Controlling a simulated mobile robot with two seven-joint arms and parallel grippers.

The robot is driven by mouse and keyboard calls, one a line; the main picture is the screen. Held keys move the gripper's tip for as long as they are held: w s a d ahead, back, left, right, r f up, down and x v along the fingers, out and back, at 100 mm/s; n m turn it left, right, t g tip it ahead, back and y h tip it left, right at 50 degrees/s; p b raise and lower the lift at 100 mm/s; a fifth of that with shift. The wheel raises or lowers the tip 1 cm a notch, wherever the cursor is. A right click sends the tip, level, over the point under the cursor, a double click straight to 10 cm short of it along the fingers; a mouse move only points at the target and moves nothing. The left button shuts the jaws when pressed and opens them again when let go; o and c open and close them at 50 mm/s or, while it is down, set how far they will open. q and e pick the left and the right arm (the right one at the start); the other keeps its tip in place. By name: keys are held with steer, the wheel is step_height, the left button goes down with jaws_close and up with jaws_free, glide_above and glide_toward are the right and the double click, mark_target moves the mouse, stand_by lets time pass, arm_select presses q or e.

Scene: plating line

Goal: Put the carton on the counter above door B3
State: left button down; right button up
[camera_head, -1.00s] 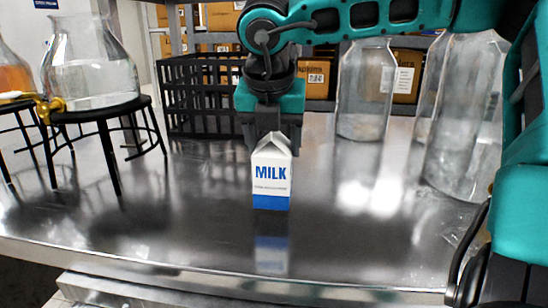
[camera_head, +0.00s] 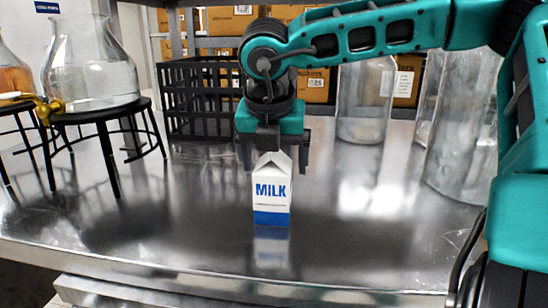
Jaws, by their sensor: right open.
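The white and blue milk carton (camera_head: 270,190) stands upright on the shiny metal counter (camera_head: 190,235), and its base meets its reflection. My right gripper (camera_head: 274,162) is directly above it, open, with one finger on each side of the carton's gabled top. The fingers look apart from the carton. My left gripper is not in view. Door B3 and its label do not show; only the counter's top and front edge are visible.
A black crate (camera_head: 200,110) stands behind the gripper. Glass dispensers on black stands (camera_head: 100,112) are at the left. Clear glass jars (camera_head: 365,100) stand at the right, partly behind my arm. The counter around the carton is clear.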

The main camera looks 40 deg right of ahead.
steer(key=shift+r, duration=0.1)
steer(key=p+v, duration=0.2)
steer(key=v, duration=1)
